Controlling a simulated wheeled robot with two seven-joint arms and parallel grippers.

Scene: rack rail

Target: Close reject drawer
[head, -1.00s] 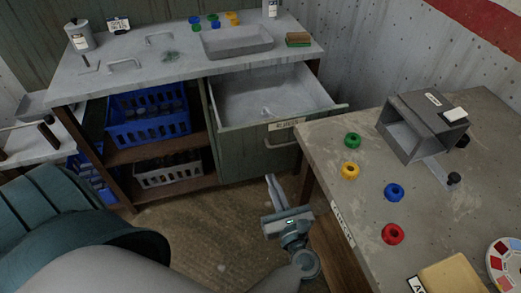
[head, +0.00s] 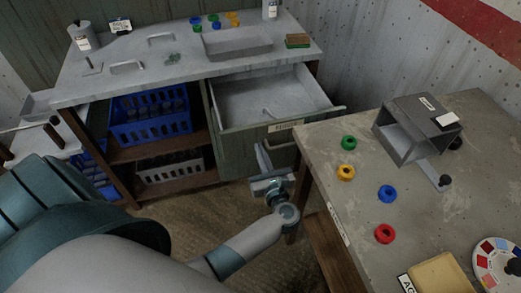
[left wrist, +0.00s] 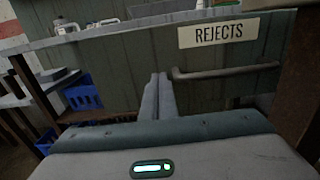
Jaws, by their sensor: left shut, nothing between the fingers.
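The reject drawer (head: 240,140) stands pulled out from the green cabinet under the grey workbench. Its inside is in view and looks empty except for a small object (head: 268,112) that I cannot make out. In the left wrist view its green front (left wrist: 118,75) bears a label reading REJECTS (left wrist: 219,33), with a dark bar handle (left wrist: 225,72) beneath. My left gripper (head: 262,155) is shut and empty, just in front of the drawer front. In the left wrist view its fingertips (left wrist: 158,78) point at the front, left of the handle; I cannot tell whether they touch. My right gripper is not in view.
A second table (head: 325,150) stands close at the right, holding a grey box (head: 405,135) and coloured rings. Its near left edge lies close to my left gripper. The floor between is clear.

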